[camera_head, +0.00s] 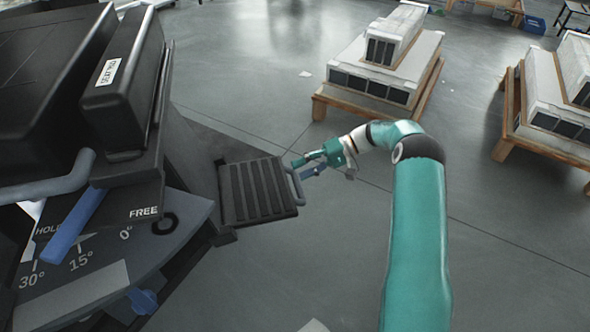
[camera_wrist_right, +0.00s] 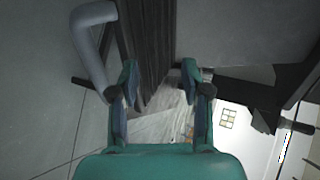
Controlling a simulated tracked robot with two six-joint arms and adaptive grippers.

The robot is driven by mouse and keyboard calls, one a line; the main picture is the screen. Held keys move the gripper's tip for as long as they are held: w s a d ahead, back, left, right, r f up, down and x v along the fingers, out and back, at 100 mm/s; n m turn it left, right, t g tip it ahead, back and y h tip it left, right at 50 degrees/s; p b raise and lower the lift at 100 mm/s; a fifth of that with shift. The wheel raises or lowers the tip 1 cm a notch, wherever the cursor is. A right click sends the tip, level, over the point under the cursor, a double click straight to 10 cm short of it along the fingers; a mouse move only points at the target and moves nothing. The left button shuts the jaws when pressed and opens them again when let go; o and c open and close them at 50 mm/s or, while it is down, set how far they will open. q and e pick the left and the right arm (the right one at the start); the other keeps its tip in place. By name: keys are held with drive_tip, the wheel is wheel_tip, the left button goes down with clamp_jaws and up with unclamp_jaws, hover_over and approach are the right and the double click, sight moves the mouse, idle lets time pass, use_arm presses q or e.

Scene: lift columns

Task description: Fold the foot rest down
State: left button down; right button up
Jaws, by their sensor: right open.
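The foot rest (camera_head: 258,190) is a dark ribbed plate on the side of the dark machine. In the head view it reaches out flat-looking to the right, with a grey loop handle (camera_head: 296,187) on its outer edge. My right gripper (camera_head: 304,164) is open and empty near the upper end of this handle. In the right wrist view, the open fingers (camera_wrist_right: 160,80) have the ribbed plate (camera_wrist_right: 148,40) beyond them, and the grey handle (camera_wrist_right: 92,45) is to the left, outside the fingers. Contact cannot be told. My left gripper is out of view.
The machine carries a blue lever (camera_head: 75,226) beside HOLD and FREE marks, an angle scale (camera_head: 75,262) and a dark labelled block (camera_head: 125,75). Pale units on wooden pallets (camera_head: 385,65) stand at the back and right. The floor around my right arm is clear.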

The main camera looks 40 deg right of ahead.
drive_tip(key=v, duration=1.2)
drive_tip(key=shift+s, duration=0.15)
idle(0.3)
drive_tip(key=shift+f, duration=0.1)
